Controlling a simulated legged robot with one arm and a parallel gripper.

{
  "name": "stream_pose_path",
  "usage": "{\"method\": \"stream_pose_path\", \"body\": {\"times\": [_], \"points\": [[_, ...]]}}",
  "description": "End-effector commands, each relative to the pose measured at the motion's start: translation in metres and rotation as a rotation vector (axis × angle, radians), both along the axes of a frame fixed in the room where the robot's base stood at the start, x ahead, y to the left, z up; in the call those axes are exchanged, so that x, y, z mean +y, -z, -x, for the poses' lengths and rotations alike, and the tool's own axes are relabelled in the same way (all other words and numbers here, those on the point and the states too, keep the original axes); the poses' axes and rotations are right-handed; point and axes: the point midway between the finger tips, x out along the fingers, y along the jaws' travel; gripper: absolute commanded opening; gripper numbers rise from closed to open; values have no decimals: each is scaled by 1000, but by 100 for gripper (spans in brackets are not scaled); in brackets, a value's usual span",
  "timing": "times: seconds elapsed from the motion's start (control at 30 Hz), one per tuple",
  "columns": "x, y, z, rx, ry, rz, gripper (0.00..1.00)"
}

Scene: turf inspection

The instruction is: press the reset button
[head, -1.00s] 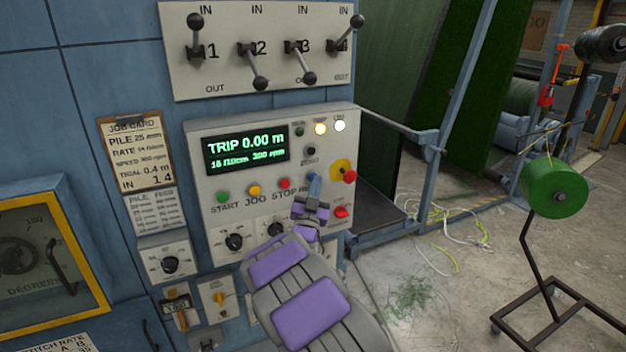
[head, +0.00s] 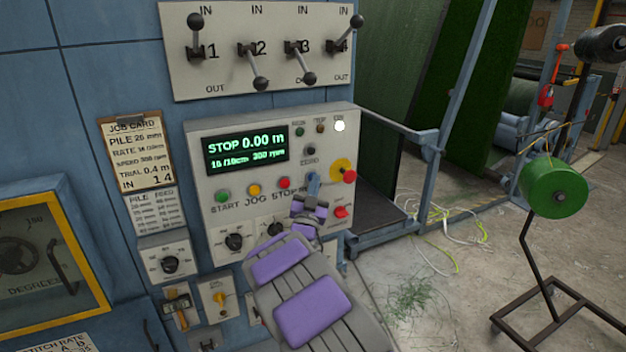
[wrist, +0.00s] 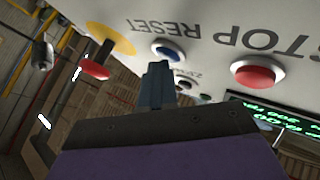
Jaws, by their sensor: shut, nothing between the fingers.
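The panel's display (head: 246,149) reads STOP 0.00 m.
A red emergency knob (head: 349,177) on a yellow plate sits right of my fingertips. A red switch (head: 341,212) lies below it. Levers (head: 260,66) stand above the panel.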

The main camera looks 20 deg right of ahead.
Motion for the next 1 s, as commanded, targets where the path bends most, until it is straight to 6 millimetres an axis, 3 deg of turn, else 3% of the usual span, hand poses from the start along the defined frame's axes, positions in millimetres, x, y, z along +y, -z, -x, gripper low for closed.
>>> {"method": "stream_pose_path", "body": {"times": [0.4, 0.83, 1.0], "points": [[-1, 1, 18, 1, 0, 0, 0], [-1, 1, 21, 0, 0, 0, 0], [-1, 2, 34, 0, 0, 0, 0]]}}
